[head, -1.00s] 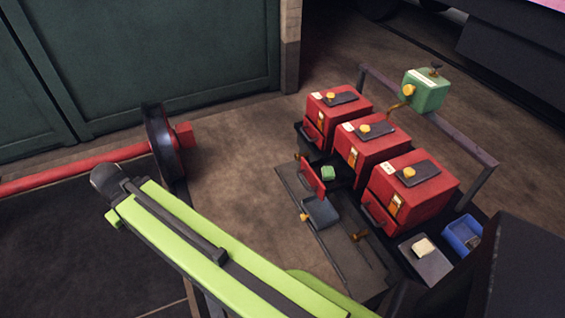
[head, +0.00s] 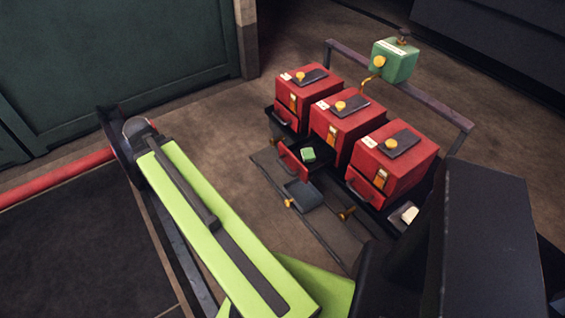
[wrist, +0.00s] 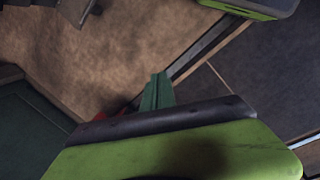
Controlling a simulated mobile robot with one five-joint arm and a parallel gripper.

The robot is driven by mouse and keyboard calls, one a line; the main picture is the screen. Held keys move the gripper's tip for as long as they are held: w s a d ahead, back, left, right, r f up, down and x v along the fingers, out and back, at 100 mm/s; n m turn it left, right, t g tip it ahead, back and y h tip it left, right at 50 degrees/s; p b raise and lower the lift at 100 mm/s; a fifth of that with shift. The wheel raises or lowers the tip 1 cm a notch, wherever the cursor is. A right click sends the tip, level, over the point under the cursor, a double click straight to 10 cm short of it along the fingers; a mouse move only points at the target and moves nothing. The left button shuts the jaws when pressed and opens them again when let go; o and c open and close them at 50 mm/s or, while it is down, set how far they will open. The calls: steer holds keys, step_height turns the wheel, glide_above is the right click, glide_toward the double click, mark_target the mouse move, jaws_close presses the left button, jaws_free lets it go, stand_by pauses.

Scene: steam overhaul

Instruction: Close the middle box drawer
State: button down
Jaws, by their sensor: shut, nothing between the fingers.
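The middle red box (head: 345,128) stands in a row between two similar red boxes. Its drawer (head: 293,160) is pulled out toward the lower left, with a red front. A green block (head: 308,154) lies in the open drawer. My gripper (wrist: 157,88) shows in the wrist view as green fingers close together, shut and empty, over bare brown floor. In the head view my green arm reaches to the upper left, well left of the drawer. The gripper itself cannot be made out there.
The left red box (head: 309,95) and right red box (head: 396,155) flank the middle one. A green box (head: 394,61) stands by a rail behind. A dark tray (head: 300,194) and brass knobs lie in front of the drawer. Brown floor left of the boxes is clear.

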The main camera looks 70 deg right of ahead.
steer(key=s+d+f+n+g+h+b, duration=0.2)
steer(key=s+d+n, duration=0.5)
steer(key=s+d, duration=1.9)
steer(key=w+b+x, duration=0.1)
steer(key=b+x, duration=0.8)
steer(key=shift+d+f+b, duration=0.3)
